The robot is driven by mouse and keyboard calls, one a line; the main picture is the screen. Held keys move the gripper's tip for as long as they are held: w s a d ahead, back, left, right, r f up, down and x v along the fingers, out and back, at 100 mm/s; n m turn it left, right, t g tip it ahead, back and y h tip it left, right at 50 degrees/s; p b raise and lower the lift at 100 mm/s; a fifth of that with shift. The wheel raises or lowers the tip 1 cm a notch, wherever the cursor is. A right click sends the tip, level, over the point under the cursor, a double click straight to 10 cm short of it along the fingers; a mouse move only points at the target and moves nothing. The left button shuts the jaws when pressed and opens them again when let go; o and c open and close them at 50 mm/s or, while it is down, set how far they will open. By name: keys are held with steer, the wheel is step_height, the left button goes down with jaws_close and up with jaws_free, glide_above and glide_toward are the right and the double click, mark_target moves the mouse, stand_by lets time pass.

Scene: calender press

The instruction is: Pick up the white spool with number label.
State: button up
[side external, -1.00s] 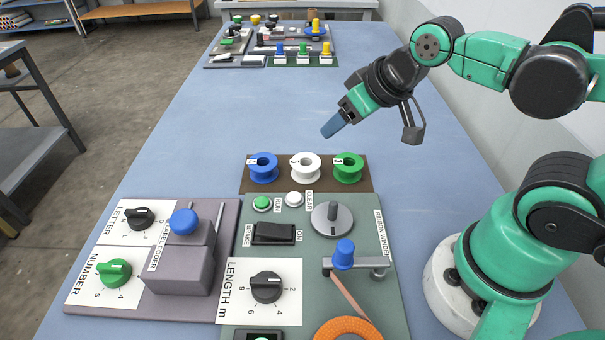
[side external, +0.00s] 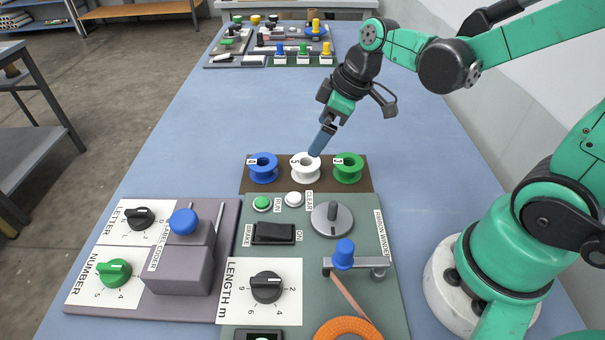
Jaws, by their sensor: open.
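The white spool (side external: 306,172) stands upright on a brown strip (side external: 327,187), between a blue spool and a green spool. A small label that seems to read 5 is on its upper left rim. My gripper (side external: 316,152) points down and to the left, with its blue fingertips just above and behind the white spool's top right edge. The fingers overlap closely in this view, so the gap between them is hard to see. Nothing shows held in them. I cannot tell whether the tips touch the spool.
The blue spool (side external: 263,168) and green spool (side external: 348,168) stand close on either side. In front are the green ribbon winder panel (side external: 340,215) and the grey label panel (side external: 183,250) with knobs. Another panel group (side external: 270,45) sits at the far end. The blue table (side external: 210,120) between is clear.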

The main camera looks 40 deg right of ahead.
mark_target(306, 161)
steer(key=f+n, duration=0.1)
steer(key=w+f+n, duration=0.1)
steer(key=f+n+g+y, duration=0.1)
steer(key=shift+w+d+f, duration=0.3)
steer(key=shift+d, duration=0.05)
steer(key=shift+x, duration=2.8)
steer(key=shift+a, duration=0.1)
steer(key=c, duration=1.2)
steer(key=shift+r, duration=0.15)
